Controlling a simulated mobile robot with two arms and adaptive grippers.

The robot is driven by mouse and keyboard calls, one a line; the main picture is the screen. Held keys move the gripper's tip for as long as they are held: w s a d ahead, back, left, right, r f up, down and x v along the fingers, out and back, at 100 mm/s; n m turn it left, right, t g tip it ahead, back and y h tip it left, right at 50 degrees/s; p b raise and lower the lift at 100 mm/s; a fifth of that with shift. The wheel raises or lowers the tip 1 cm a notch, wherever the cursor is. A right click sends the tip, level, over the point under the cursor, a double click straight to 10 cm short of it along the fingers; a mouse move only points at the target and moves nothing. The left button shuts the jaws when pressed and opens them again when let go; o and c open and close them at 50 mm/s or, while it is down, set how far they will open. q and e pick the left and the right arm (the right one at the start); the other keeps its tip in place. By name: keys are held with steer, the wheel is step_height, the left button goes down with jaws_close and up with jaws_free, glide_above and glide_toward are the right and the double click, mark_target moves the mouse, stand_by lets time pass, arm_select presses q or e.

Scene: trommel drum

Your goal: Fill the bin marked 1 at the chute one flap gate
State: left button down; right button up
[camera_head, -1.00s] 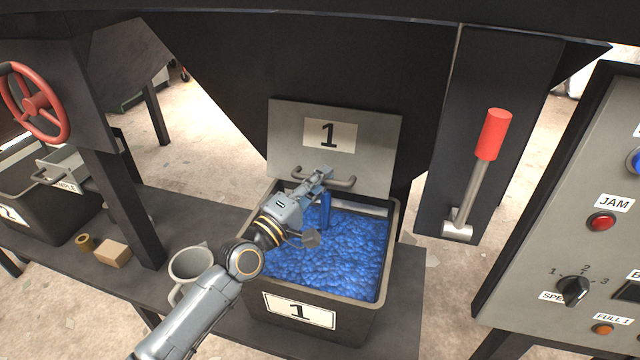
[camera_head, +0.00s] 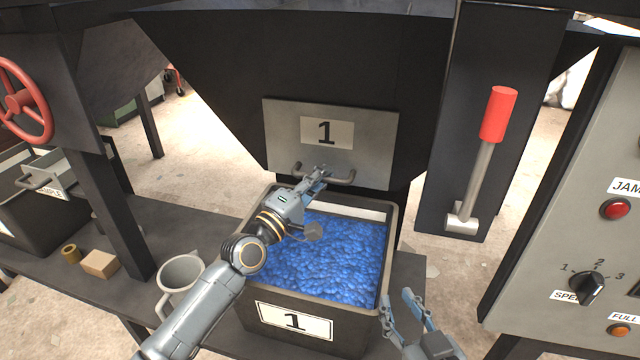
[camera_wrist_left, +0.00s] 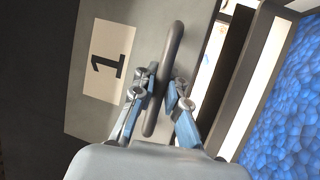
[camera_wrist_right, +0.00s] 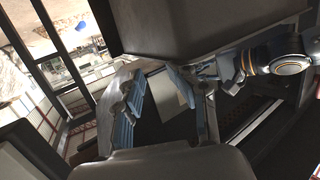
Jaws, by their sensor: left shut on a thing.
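The chute one flap gate (camera_head: 375,150) is a grey plate marked 1 with a bar handle (camera_head: 342,179) along its lower edge. My left gripper (camera_head: 318,178) is shut on the handle; the left wrist view shows the bar (camera_wrist_left: 172,62) between its fingers. The bin marked 1 (camera_head: 338,326) stands below the gate, filled with blue lumpy material (camera_head: 335,255) to a little below its rim. My right gripper (camera_head: 408,312) is open and empty, at the bin's front right corner. In the right wrist view its fingers (camera_wrist_right: 157,90) are apart.
A red-handled lever (camera_head: 497,115) stands right of the chute, beside a control panel (camera_head: 560,220). A grey mug (camera_head: 178,275), a wooden block (camera_head: 100,264) and a tape roll (camera_head: 71,253) sit on the bench to the left. A red handwheel (camera_head: 22,100) is at the far left.

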arm_select(q)
steer(key=shift+w+f, duration=0.15)
steer(key=shift+w, duration=0.1)
arm_select(e)
steer(key=shift+w+a+r+t, duration=0.15)
steer(key=shift+r+t, duration=0.25)
steer(key=shift+r, duration=0.25)
steer(key=shift+w+a+r+t, duration=0.15)
steer(key=shift+r+t, duration=0.25)
steer(key=shift+r, duration=0.2)
arm_select(q)
steer(key=c, duration=1.7)
jaws_free()
steer(key=shift+a, duration=0.1)
steer(key=shift+o, duration=0.2)
steer(key=shift+s+a+f, duration=0.1)
steer(key=shift+s+a, duration=0.05)
steer(key=shift+s, duration=0.1)
steer(key=v, duration=1.1)
steer(key=shift+s+a, duration=0.15)
arm_select(e)
steer(key=shift+f, duration=0.1)
